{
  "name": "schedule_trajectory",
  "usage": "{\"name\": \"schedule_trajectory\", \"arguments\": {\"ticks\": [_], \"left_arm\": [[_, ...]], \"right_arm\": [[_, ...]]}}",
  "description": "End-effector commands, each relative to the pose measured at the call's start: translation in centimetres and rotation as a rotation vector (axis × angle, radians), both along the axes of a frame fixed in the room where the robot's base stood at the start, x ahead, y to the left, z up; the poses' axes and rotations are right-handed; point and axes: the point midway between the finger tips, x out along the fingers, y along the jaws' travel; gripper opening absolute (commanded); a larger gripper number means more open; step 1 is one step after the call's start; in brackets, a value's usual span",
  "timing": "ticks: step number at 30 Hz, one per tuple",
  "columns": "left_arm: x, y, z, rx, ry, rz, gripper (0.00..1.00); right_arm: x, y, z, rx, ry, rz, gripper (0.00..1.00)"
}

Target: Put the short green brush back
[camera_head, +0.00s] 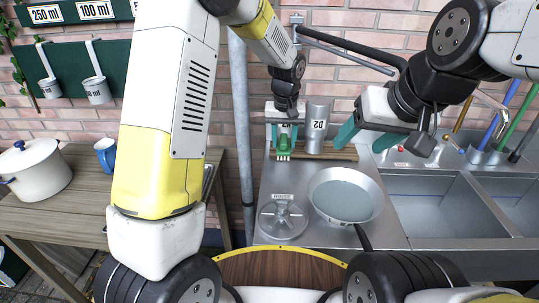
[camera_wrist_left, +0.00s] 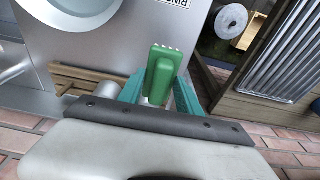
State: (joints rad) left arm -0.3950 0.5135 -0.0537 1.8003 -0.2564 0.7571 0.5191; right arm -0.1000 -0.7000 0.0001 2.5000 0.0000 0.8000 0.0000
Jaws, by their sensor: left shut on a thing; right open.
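The short green brush (camera_head: 283,144) is held in my left gripper (camera_head: 284,132), near the wall at the back left of the steel counter. Its pale bristles point down in the head view. In the left wrist view the brush (camera_wrist_left: 160,75) sits between the two teal fingers, its bristles away from the palm. My right gripper (camera_head: 366,134) is open and empty, to the right of a grey metal cylinder marked D2 (camera_head: 317,128). Whether the brush touches the slatted wooden rack (camera_head: 340,153) behind cannot be told.
A round pan (camera_head: 346,196) and a steel disc-like fitting (camera_head: 283,220) sit on the counter. Sinks (camera_head: 437,207) lie to the right, with long-handled brushes (camera_head: 510,120) standing behind. A wooden table (camera_head: 75,215) at left bears a white pot (camera_head: 35,170) and blue mug (camera_head: 106,153).

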Motion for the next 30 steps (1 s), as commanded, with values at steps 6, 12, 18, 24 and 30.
{"name": "schedule_trajectory", "arguments": {"ticks": [6, 12, 18, 24, 30], "left_arm": [[-0.1, 0.0, -4.2, 0.002, 0.005, -0.001, 0.0], [-0.1, 0.0, -5.8, 0.001, 0.002, -0.001, 0.0], [-0.1, 0.0, -8.5, 0.002, 0.004, -0.001, 0.0], [0.0, 0.0, -9.2, 0.001, 0.001, 0.0, 0.0], [0.0, 0.0, -9.4, 0.001, 0.001, 0.0, 0.0]], "right_arm": [[0.0, 0.0, 0.0, 0.0, 0.0, 0.0, 0.63], [0.0, 0.0, 0.0, 0.0, 0.0, 0.0, 0.63], [0.0, 0.0, 0.0, 0.0, 0.0, 0.0, 0.63], [0.0, 0.0, 0.0, 0.0, 0.0, 0.0, 0.63], [0.0, 0.0, 0.0, 0.0, 0.0, 0.0, 0.63]]}}
